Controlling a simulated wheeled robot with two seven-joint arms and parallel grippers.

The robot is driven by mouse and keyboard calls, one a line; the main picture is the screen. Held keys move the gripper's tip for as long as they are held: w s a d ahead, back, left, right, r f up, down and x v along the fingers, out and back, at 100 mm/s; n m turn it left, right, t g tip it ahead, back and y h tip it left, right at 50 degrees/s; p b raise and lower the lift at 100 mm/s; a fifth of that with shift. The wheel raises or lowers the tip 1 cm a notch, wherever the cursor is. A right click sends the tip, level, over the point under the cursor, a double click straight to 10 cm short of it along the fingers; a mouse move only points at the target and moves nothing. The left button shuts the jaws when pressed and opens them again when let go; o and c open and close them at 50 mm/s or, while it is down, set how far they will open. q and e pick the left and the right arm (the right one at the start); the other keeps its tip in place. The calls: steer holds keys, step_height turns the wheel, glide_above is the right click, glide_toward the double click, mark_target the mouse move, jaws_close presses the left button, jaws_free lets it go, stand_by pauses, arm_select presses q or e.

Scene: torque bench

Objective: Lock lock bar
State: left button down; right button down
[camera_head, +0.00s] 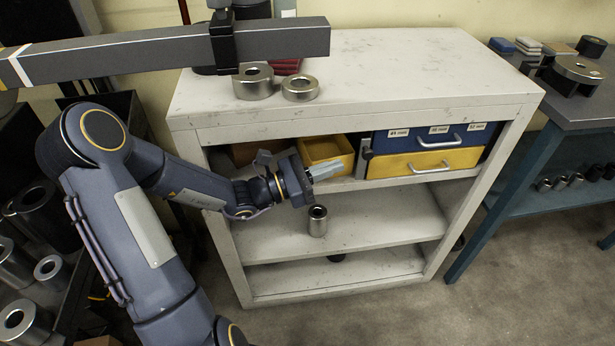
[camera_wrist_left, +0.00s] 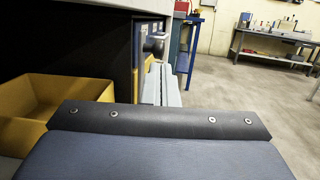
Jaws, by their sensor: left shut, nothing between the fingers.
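The lock bar (camera_head: 365,160) appears to be the narrow upright grey bar with a dark knob at the left side of the blue drawer (camera_head: 432,137) and the yellow drawer (camera_head: 425,163). In the left wrist view a dark knob (camera_wrist_left: 153,45) on a grey upright shows just beyond my gripper. My left gripper (camera_head: 334,170) is shut and empty, in front of the shelf and a little left of the lock bar, with a gap between them. Its light grey fingers also show in the left wrist view (camera_wrist_left: 165,84). My right gripper is out of view.
A yellow bin (camera_head: 325,150) sits in the cabinet behind my gripper. A metal cylinder (camera_head: 318,221) stands on the shelf below. Metal rings (camera_head: 300,88) lie on the white cabinet top (camera_head: 420,70). A grey beam (camera_head: 150,52) crosses the upper left. A blue bench stands right.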

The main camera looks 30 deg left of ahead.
mark_target(367, 159)
arm_select(q)
steer(key=shift+b+x, duration=0.3)
steer(key=shift+x, duration=2)
steer(key=x, duration=0.3)
steer(key=shift+d+f, duration=0.15)
steer(key=shift+d, duration=0.4)
